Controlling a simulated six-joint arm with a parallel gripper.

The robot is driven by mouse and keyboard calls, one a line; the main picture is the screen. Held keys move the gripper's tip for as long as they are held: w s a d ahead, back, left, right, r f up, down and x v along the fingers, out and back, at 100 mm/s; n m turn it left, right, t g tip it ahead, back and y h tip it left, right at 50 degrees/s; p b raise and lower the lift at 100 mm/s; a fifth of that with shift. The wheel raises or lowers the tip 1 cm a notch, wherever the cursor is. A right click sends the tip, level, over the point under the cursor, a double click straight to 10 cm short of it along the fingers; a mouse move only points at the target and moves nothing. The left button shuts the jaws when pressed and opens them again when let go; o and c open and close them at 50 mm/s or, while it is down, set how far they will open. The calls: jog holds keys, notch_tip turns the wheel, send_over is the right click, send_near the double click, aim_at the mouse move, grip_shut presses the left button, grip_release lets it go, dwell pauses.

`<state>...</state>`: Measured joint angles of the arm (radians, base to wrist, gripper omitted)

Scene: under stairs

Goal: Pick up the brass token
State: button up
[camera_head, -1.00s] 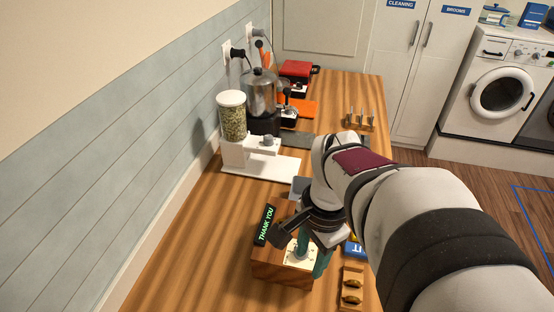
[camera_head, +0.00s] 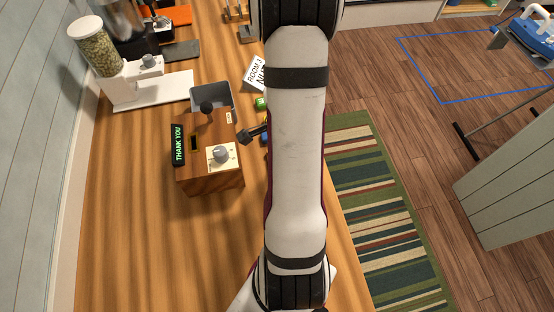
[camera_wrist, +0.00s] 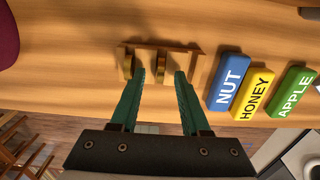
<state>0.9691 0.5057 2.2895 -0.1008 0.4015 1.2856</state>
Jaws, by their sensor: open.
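In the wrist view a small wooden rack (camera_wrist: 190,62) holds upright brass tokens. One brass token (camera_wrist: 160,71) stands between the tips of my gripper (camera_wrist: 160,74). Another brass token (camera_wrist: 126,64) stands to its left, outside the left finger. The two green fingers are apart, one on each side of the middle token; I cannot tell whether either touches it. In the head view my arm covers the rack, the tokens and the fingers.
Labelled NUT (camera_wrist: 229,82), HONEY (camera_wrist: 252,94) and APPLE (camera_wrist: 291,92) blocks lie close right of the rack. In the head view a wooden box (camera_head: 211,184) with a knob and THANK YOU display stands left of my arm. A grey bin (camera_head: 197,98) is behind it.

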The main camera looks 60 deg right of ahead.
jog(key=shift+f, duration=0.25)
grip_shut()
jog(key=shift+r, duration=0.2)
